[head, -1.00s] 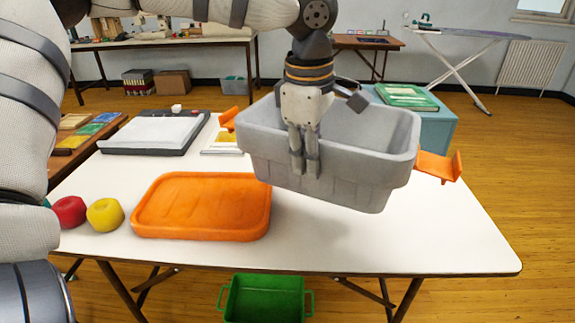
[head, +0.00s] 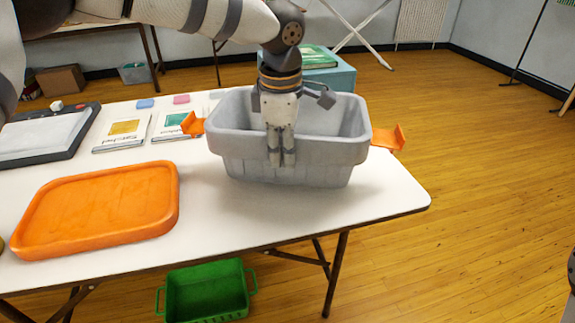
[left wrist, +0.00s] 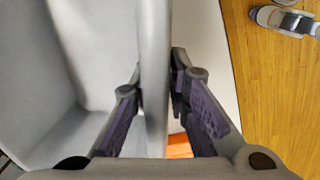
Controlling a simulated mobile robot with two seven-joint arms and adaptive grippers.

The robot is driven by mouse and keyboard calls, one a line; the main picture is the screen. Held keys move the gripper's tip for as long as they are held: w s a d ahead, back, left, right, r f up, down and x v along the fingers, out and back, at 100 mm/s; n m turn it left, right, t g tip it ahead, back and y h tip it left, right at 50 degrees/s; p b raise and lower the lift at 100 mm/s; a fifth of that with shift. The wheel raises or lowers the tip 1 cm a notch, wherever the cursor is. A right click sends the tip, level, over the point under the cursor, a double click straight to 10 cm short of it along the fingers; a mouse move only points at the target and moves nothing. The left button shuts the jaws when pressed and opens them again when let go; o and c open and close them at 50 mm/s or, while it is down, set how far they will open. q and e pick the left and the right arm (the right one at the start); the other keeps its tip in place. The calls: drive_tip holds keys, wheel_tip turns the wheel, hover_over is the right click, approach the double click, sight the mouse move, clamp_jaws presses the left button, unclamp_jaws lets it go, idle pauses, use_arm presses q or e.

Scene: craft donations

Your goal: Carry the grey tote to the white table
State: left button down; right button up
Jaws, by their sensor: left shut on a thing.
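The grey tote (head: 315,157) is over the right part of the white table (head: 385,190), close to level. My left gripper (head: 281,160) comes down from above and is shut on the tote's near wall. In the left wrist view the two fingers (left wrist: 155,95) are on either side of this wall, with the tote's inside (left wrist: 75,70) to the left. The tote looks empty where I can see into it. I cannot tell whether its base touches the table.
An orange tray (head: 100,208) lies on the table to the left. Orange pieces (head: 388,138) stick out beside the tote. Booklets (head: 125,133) and a flat board (head: 40,137) lie further left. A green crate (head: 207,293) stands under the table. Open floor lies to the right.

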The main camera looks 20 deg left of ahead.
use_arm(q)
drive_tip(key=shift+w+d+f, duration=0.15)
drive_tip(key=shift+f, duration=0.75)
drive_tip(key=shift+w+d+f, duration=0.1)
drive_tip(key=shift+w+f, duration=0.05)
drive_tip(key=shift+f, duration=0.75)
drive_tip(key=shift+f, duration=0.2)
drive_tip(key=c, duration=1.5)
unclamp_jaws()
drive_tip(key=shift+c, duration=0.2)
wheel_tip(320, 180, up, 12)
drive_tip(key=s, duration=0.1)
drive_tip(key=shift+s+r, duration=0.15)
drive_tip(key=shift+s, duration=0.05)
drive_tip(key=shift+d, duration=0.1)
